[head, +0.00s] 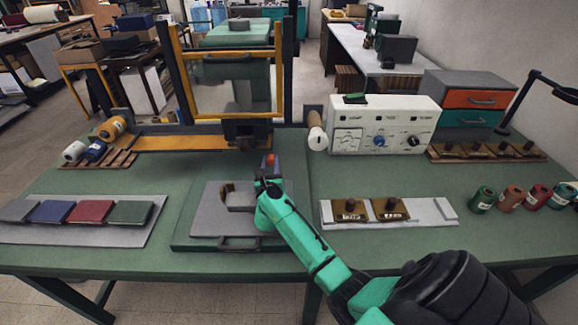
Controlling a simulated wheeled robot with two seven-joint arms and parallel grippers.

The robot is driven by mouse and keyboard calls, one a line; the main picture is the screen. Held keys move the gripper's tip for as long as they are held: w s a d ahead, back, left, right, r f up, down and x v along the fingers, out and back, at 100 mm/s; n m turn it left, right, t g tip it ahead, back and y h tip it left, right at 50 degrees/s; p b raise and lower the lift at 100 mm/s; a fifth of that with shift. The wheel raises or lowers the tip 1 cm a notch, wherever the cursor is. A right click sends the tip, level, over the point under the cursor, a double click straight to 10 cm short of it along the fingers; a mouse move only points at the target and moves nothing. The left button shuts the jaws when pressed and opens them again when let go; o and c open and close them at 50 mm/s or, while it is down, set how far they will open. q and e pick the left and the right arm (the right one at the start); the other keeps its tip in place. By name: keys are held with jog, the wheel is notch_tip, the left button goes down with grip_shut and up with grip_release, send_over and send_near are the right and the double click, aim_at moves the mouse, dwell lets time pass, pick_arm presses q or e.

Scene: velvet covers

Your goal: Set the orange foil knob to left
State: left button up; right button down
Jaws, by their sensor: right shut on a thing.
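My right gripper (267,178) reaches in from the lower right, low over the right back part of the grey press bed (205,205). It is shut on a small orange-red piece (269,161) with a bluish side, which shows just beyond the fingers. The fingers hide most of it, and I cannot tell whether it is a knob. The white control box (366,118) at the back right has a dial, a blue knob (380,141) and a dark knob (413,140). I make out no orange knob on it. My left gripper is not in view.
The yellow press frame (183,75) stands behind my gripper. Orange, white and blue foil rolls (112,128) lie at the left back. Coloured covers (88,212) lie on a board at left. Two brown blocks (390,208) and several small jars are at right.

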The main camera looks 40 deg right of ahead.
jog(key=w+a+b, duration=0.1)
jog(key=w+a, duration=0.1)
jog(key=w+a+b, duration=0.2)
jog(key=a, duration=0.1)
jog(key=w+a+b, duration=0.2)
jog(key=a, duration=0.1)
jog(key=shift+w+a+f, duration=0.15)
jog(key=shift+a+f, duration=0.1)
jog(key=shift+w+a+r, duration=0.1)
jog(key=shift+w+a, duration=0.05)
jog(key=shift+a, duration=0.05)
jog(key=c, duration=0.6)
grip_release()
jog(key=shift+r, duration=0.1)
